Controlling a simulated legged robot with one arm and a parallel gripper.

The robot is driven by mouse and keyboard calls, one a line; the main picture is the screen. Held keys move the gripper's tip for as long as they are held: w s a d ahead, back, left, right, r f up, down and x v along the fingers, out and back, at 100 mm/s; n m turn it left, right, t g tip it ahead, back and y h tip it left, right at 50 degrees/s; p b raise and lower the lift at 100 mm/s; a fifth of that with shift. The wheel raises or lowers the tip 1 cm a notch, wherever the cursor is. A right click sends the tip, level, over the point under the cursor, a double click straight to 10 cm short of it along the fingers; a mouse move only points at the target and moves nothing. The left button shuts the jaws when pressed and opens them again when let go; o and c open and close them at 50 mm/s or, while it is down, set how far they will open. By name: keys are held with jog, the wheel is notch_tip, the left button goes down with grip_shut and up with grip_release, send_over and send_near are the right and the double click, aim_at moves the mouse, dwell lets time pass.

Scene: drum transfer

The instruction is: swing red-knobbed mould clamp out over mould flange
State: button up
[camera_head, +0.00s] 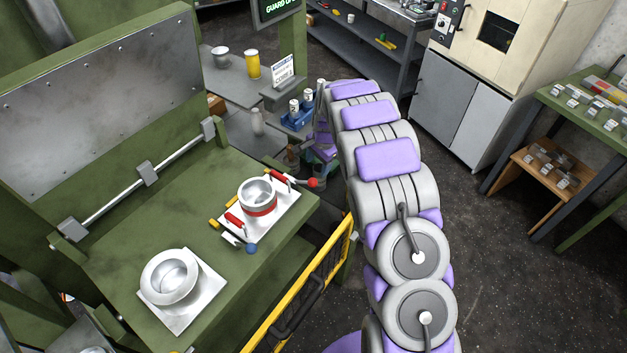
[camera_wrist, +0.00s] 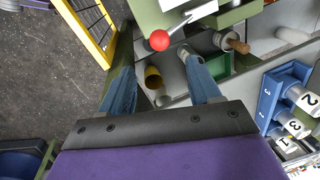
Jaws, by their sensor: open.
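The red knob (camera_head: 313,183) sits on the end of a silver clamp lever beside the mould (camera_head: 257,197), a metal cup with a red band on a pale square plate. The lever points right, past the plate's edge. In the wrist view the red knob (camera_wrist: 159,40) shows just beyond the fingertips, between them in the picture, with its lever running to the upper right. My gripper (camera_wrist: 157,66) is open and empty, its blue fingers apart. In the head view my arm hides most of it. A blue-knobbed clamp (camera_head: 251,248) is at the plate's front side.
A second metal bowl mould (camera_head: 171,277) sits on the green press table. A yellow guard rail (camera_head: 300,300) runs along the table's front. In the wrist view a blue rack (camera_wrist: 270,98) with numbered cylinders and a brown-handled tool (camera_wrist: 237,45) lie to the right.

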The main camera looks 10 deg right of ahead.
aim_at(314, 180)
jog(key=f, duration=0.3)
jog(key=w+f, duration=0.1)
jog(key=f, duration=0.2)
jog(key=a+f+b, duration=0.1)
jog(key=f, duration=0.3)
jog(key=shift+w, duration=0.35)
jog(key=shift+s+f, duration=0.1)
grip_shut()
